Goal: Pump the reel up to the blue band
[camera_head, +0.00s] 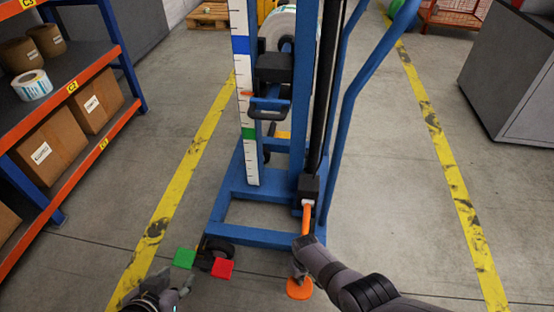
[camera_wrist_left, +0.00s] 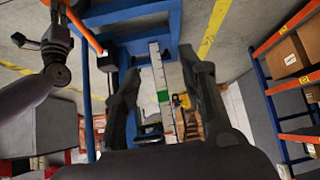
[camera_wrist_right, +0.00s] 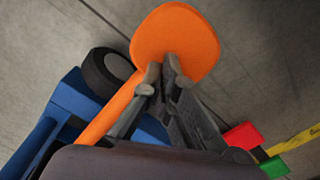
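The blue lift (camera_head: 232,190) stands ahead of me with a white reel (camera_head: 282,25) high on its mast. A white scale (camera_head: 243,110) carries a blue band (camera_head: 241,45) near its top and a green band (camera_head: 249,133) lower down. An orange pointer (camera_head: 247,94) sits between them, below the blue band. The orange pump lever (camera_head: 306,220) comes down from a black pump, with a flat orange end (camera_wrist_right: 180,42). My left gripper (camera_wrist_left: 160,62) is open and empty, low at left.
A green pedal (camera_head: 184,258) and a red pedal (camera_head: 222,268) sit at the lift's near left corner by a black wheel (camera_head: 214,248). A shelf (camera_head: 75,90) with boxes stands at left. A grey cabinet (camera_head: 515,75) stands at right. Floor right of the lift is clear.

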